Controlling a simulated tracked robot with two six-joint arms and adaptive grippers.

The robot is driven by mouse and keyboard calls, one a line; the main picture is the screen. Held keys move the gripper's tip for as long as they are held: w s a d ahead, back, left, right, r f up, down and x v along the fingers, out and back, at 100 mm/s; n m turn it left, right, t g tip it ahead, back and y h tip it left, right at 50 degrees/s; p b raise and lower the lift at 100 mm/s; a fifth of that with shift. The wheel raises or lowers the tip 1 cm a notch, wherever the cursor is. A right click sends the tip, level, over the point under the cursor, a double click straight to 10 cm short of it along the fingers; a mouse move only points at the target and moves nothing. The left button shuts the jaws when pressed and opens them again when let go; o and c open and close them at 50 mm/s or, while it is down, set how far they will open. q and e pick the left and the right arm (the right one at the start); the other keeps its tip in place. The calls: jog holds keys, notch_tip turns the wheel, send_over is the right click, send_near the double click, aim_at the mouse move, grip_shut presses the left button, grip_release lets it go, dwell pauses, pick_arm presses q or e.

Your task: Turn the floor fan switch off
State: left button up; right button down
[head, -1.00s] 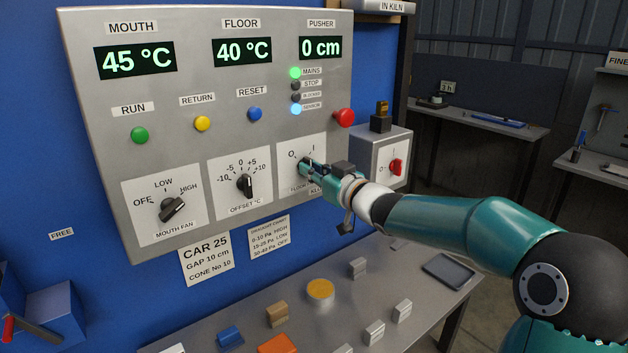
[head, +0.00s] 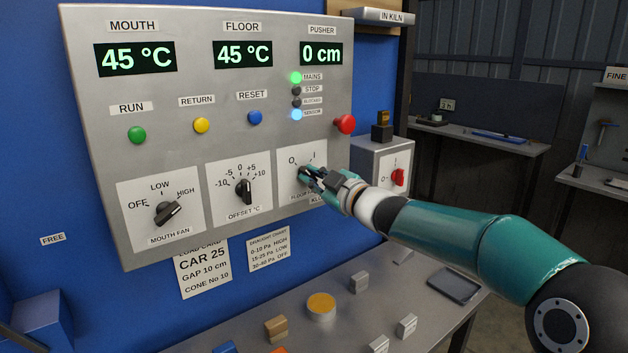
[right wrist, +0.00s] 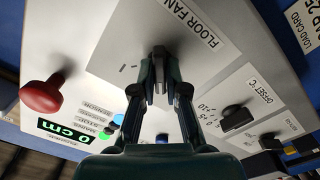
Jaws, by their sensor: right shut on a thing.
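The floor fan switch (head: 304,171) is a small dark knob on a white plate (head: 291,155) marked O and I, low on the right of the grey panel. My right gripper (head: 309,174) is shut on this knob and hides most of it in the head view. In the right wrist view the knob (right wrist: 159,66) sits between the two fingertips (right wrist: 160,84), beside the FLOOR FAN label (right wrist: 188,23). I cannot tell which mark its pointer faces. My left gripper is not in view.
The mouth fan knob (head: 168,213) and offset knob (head: 244,191) sit left of the switch. A red button (head: 345,124) is above right, and a box with a red switch (head: 398,177) stands right. Below is a bench (head: 250,325) with several small blocks.

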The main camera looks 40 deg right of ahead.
jog(key=shift+r, duration=0.25)
jog(key=c, duration=1.2)
grip_release()
jog(key=shift+f, duration=0.1)
jog(key=shift+w+f, duration=0.15)
jog(key=shift+w, duration=0.1)
jog(key=shift+s, duration=0.15)
jog(key=s+a, duration=0.1)
jog(key=s, duration=1.1)
jog(key=shift+a, duration=0.2)
jog(key=shift+w, duration=0.1)
